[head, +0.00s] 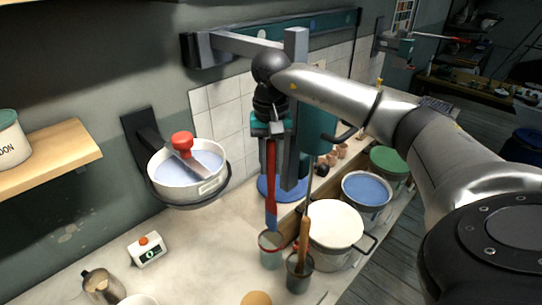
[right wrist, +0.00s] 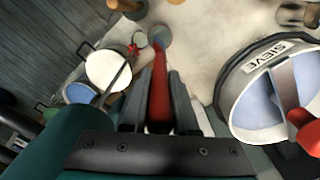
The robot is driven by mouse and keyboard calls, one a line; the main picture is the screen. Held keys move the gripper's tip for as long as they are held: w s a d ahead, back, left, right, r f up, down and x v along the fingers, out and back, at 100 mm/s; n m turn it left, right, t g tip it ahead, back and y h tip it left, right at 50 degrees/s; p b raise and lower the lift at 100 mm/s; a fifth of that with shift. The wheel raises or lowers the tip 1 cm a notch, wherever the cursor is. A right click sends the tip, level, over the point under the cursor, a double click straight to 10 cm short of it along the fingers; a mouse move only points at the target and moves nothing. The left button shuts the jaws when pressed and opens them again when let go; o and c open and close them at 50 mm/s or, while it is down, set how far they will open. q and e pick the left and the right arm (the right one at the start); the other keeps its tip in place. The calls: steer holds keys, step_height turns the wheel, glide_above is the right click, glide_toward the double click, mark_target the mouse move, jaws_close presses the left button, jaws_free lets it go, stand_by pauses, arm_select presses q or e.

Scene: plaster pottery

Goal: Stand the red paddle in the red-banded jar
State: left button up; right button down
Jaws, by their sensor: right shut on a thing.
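My right gripper (head: 270,130) is shut on the red paddle (head: 271,180), which hangs upright with its blue end down. The paddle also shows between the fingers in the right wrist view (right wrist: 159,98). The red-banded jar (head: 271,257) is a small grey, glassy jar on the counter, directly below the paddle. The blue end overlaps the jar's mouth in the head view; I cannot tell whether it is inside or just above. My left gripper is not in view.
A grey jar (head: 299,280) holding a wooden-handled tool stands close to the right of the red-banded jar. A white-lidded pot (head: 335,228) is behind it. A sieve bowl (head: 187,188) hangs on the wall at left. A small timer box (head: 147,252) sits on the counter.

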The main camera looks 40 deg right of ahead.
mark_target(271, 196)
steer(key=shift+f+b, duration=1.3)
steer(key=shift+f, duration=0.55)
steer(key=shift+f+b, duration=2.7)
steer(key=shift+f, duration=0.85)
steer(key=c, duration=0.6)
jaws_free()
steer(key=shift+r, duration=0.1)
